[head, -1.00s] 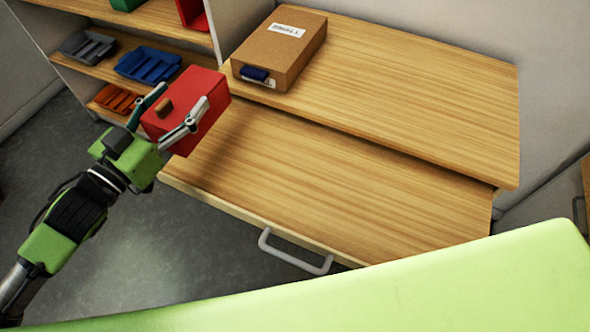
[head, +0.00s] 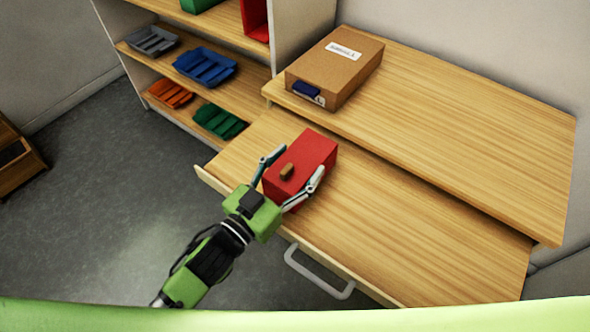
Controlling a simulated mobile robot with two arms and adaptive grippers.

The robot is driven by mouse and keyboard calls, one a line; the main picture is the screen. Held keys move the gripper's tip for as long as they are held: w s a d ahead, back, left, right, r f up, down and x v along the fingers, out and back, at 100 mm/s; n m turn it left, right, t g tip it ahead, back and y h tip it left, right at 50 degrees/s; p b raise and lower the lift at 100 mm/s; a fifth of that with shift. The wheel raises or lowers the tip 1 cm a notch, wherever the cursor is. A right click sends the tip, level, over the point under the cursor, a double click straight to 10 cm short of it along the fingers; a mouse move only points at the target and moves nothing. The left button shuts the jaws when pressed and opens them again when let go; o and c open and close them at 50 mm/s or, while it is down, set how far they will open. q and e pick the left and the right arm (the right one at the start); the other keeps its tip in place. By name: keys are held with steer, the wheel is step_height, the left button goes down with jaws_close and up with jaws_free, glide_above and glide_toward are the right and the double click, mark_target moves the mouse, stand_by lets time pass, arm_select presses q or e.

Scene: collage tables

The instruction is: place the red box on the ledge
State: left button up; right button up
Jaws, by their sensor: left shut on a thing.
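The red box (head: 313,160) has a small brown knob on its near face. My left gripper (head: 288,175) is shut on the red box, with one finger on each side of it. The box is over the left part of the lower wooden surface (head: 400,235), which has a grey handle on its front. I cannot tell whether the box touches that surface. The raised wooden ledge (head: 470,130) runs behind it, one step higher. My right gripper is not in view.
A brown cardboard box (head: 335,65) with a white label stands on the left end of the ledge. A shelf unit (head: 150,75) at the back left holds grey, blue, orange and green trays. The ledge's middle and right are clear.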

arm_select(q)
step_height(320, 180, down, 2)
steer(key=shift+f, duration=0.15)
steer(key=shift+a, duration=0.1)
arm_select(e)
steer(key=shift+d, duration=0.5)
arm_select(q)
steer(key=shift+f, duration=0.15)
steer(key=o, duration=1.6)
steer(key=shift+c, duration=0.2)
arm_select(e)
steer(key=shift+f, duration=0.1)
arm_select(q)
steer(key=b+v, duration=0.1)
steer(key=v, duration=0.9)
steer(key=shift+s+a+b, duration=0.25)
steer(key=shift+s+b, duration=0.05)
steer(key=shift+b, duration=0.05)
steer(key=shift+s+a, duration=0.35)
steer(key=shift+s, duration=0.1)
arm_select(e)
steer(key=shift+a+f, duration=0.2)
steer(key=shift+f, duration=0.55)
